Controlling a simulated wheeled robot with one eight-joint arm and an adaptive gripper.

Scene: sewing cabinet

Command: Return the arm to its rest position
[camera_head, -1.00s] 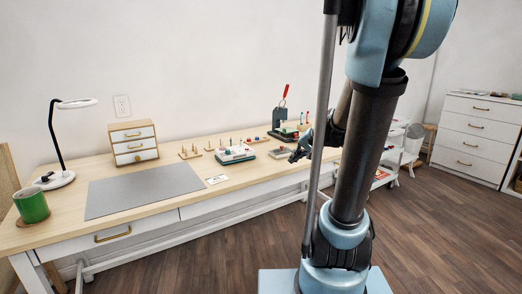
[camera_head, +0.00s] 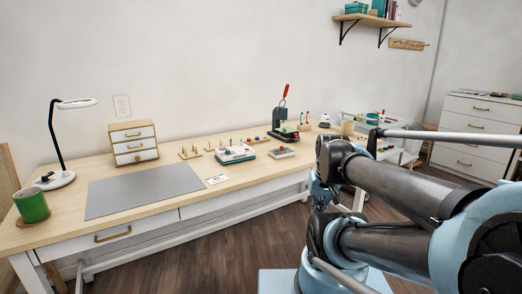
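My arm fills the lower right of the head view, folded low with its dark links lying across the floor area in front of the bench's right end. My gripper's fingers cannot be made out; they are hidden behind or among the folded links. I see nothing held. The wooden bench top (camera_head: 75,219) stands to the left of the arm.
On the bench are a grey mat (camera_head: 145,190), a desk lamp (camera_head: 61,150), a green mug (camera_head: 31,205), a small drawer box (camera_head: 133,144) and a green press with a red handle (camera_head: 283,122). A white drawer chest (camera_head: 465,135) stands at the right. Floor (camera_head: 200,262) is clear before the bench.

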